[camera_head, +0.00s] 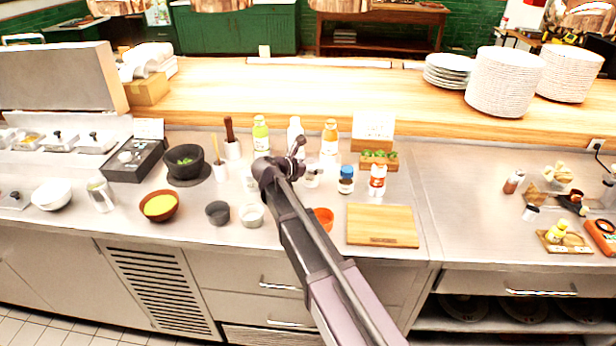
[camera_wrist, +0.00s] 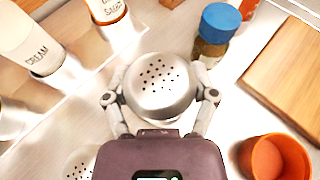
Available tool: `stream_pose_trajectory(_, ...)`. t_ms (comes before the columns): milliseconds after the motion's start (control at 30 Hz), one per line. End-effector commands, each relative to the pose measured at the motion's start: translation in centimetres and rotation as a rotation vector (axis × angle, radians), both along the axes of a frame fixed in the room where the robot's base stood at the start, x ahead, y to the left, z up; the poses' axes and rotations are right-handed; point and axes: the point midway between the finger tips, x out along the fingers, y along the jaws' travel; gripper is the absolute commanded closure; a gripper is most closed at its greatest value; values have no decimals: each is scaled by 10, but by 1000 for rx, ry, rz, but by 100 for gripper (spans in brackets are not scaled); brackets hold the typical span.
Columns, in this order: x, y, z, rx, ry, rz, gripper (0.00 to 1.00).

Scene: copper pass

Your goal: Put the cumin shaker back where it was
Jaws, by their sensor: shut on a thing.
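In the wrist view, my gripper (camera_wrist: 160,98) is shut around a silver shaker (camera_wrist: 158,78) with a domed, perforated top. I see it from above, so its label is hidden and I cannot read whether it says cumin. In the head view, my gripper (camera_head: 296,160) is over the counter and partly hidden by my wrist. The shaker (camera_head: 312,177) shows just right of it, near the counter surface; I cannot tell if its base touches. A second perforated shaker (camera_wrist: 78,164) stands at lower left in the wrist view, and left of my wrist in the head view (camera_head: 250,181).
A blue-capped jar (camera_wrist: 215,32) stands close right of the held shaker. An orange bowl (camera_wrist: 272,158) and a cutting board (camera_head: 382,225) are nearer the front. Labelled bottles, including cream (camera_wrist: 35,45), line the back. Dark and white small bowls (camera_head: 217,212) stand left.

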Motion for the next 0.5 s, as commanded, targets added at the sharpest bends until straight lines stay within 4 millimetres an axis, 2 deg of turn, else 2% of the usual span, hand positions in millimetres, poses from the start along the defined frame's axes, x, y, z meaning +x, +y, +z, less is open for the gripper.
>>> stream_pose_trajectory(500,0,-1,-35,0,0,-1,77)
